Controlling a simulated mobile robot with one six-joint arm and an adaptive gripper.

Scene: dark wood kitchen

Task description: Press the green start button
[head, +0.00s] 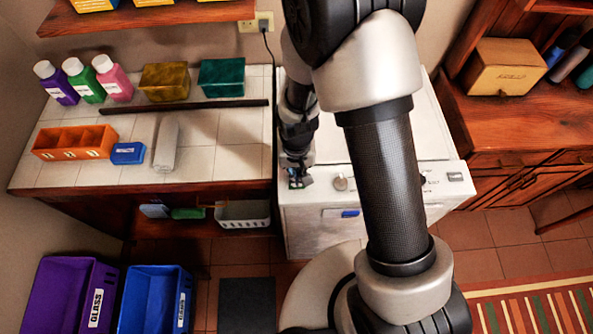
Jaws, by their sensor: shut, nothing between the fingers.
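The white appliance (310,228) stands in the middle, with a control strip along its upper front edge. My gripper (298,184) is at the left end of that strip, pointing down, with its fingers shut and empty. A small green patch (293,184) shows right at the fingertips and may be the green start button, mostly hidden by my gripper. I cannot tell whether the fingers touch it. A round knob (341,184) is just right of my gripper on the strip.
A tiled counter (220,160) on the left holds bottles, boxes, an orange organizer (75,143) and a rolled towel (166,144). Purple (72,300) and blue (153,303) bins stand on the floor. A wooden cabinet (525,120) is on the right. My arm hides part of the appliance.

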